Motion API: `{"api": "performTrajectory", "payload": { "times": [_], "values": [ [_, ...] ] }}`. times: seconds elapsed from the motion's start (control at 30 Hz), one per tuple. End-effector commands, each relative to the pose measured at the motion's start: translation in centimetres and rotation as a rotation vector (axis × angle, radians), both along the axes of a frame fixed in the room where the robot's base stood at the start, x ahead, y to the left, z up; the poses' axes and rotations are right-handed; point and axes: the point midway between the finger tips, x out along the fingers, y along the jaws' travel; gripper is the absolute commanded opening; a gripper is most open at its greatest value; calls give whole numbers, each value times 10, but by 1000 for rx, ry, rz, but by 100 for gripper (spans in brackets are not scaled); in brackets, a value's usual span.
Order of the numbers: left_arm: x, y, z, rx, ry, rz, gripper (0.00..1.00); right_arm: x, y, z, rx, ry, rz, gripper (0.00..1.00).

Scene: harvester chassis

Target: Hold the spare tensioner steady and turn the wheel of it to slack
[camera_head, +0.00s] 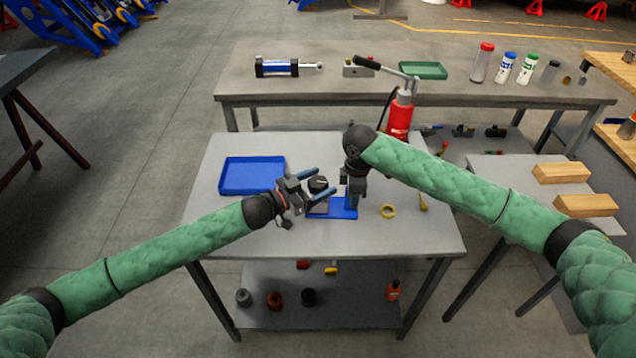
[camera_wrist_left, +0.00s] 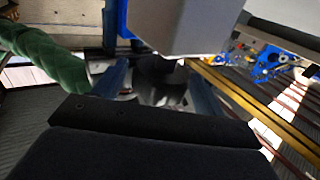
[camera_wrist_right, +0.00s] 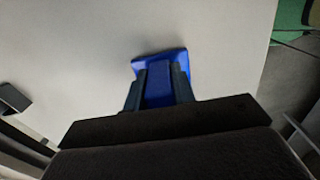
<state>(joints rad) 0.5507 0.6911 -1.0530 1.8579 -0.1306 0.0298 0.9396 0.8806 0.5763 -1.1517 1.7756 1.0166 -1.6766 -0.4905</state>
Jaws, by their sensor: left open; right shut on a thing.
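The spare tensioner has a blue base (camera_head: 335,210) on the grey table, with a blue upright part and a dark round wheel (camera_head: 318,183) at its left. My right gripper (camera_head: 352,203) points down and is shut on the blue upright part; the right wrist view shows the blue part (camera_wrist_right: 160,85) between its fingers. My left gripper (camera_head: 326,182) comes in from the left, open, its two blue fingers on either side of the wheel. In the left wrist view the dark wheel (camera_wrist_left: 162,82) lies between the fingers, partly hidden; contact cannot be told.
A blue tray (camera_head: 252,190) lies at the table's left. A yellow ring (camera_head: 388,211) lies right of the tensioner. The table's front part is clear.

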Motion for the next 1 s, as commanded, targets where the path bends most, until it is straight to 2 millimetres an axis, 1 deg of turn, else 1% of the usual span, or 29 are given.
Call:
{"api": "performTrajectory", "payload": {
  "times": [0.03,0.17,0.2,0.27,0.67,1.0],
  "values": [
    [0,0,0,0,0,0,71,0,0,1,1,-1,0,0],
    [0,0,0,0,0,0,45,0,0,1,1,-1,0,0],
    [0,0,0,0,0,0,38,0,0,1,1,-1,0,0],
    [0,0,0,0,0,0,26,0,0,1,1,-1,0,0],
    [-1,-2,1,-5,-1,39,26,0,0,1,1,0,0,0],
    [-2,-4,2,-10,-2,190,26,0,1,0,1,0,1,0]
  ]
}}
